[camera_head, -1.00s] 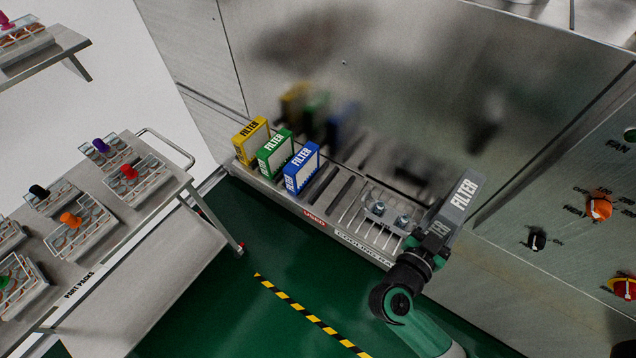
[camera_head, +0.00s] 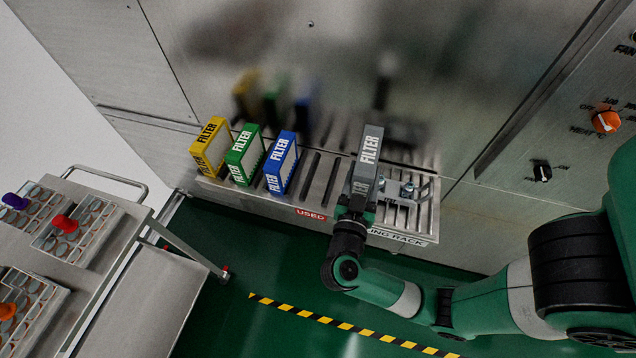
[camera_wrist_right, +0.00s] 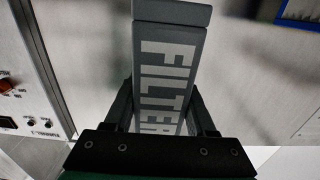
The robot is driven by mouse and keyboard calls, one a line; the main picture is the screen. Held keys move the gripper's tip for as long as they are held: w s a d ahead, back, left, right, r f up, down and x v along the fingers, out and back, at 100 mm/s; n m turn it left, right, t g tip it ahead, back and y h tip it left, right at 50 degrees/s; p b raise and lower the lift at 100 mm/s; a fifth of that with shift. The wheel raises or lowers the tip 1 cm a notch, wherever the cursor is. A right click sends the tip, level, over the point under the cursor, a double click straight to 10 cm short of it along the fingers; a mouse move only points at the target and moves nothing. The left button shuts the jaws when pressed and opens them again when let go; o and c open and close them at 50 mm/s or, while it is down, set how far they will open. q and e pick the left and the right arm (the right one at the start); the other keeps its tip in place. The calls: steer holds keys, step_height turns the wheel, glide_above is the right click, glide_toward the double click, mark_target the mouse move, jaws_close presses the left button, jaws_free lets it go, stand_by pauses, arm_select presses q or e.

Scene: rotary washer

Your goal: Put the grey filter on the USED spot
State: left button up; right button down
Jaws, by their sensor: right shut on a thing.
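The grey filter (camera_head: 368,158) is upright in my right gripper (camera_head: 358,197), which is shut on it. In the head view it is in front of the shelf, between the empty slots right of the blue filter and the cooling rack (camera_head: 414,190). In the right wrist view the grey filter (camera_wrist_right: 170,70) stands between the two fingers (camera_wrist_right: 160,112). Whether it touches the shelf is unclear. The red USED label (camera_head: 311,214) is on the shelf's front edge, left of the gripper. Empty dark slots (camera_head: 318,176) lie behind that label. My left gripper is not in view.
Yellow (camera_head: 209,146), green (camera_head: 244,155) and blue (camera_head: 281,162) filters stand in a row on the shelf left of the empty slots. A metal cart (camera_head: 125,225) with part racks is at left. A panel with knobs (camera_head: 606,122) is at right.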

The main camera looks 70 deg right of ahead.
steer(key=w+d+f+b, duration=0.1)
steer(key=w+f+b, duration=0.2)
steer(key=w+f, duration=0.1)
steer(key=w+d+f+b, duration=0.1)
steer(key=w+f+b, duration=0.2)
steer(key=w+f, duration=0.1)
steer(key=w+d+f+b, duration=0.1)
steer(key=w+f+b, duration=0.2)
steer(key=w+f, duration=0.1)
steer(key=shift+w+f, duration=0.3)
steer(key=shift+w, duration=0.15)
steer(key=shift+a, duration=0.1)
steer(key=shift+c, duration=1.1)
jaws_free()
steer(key=shift+f, duration=0.15)
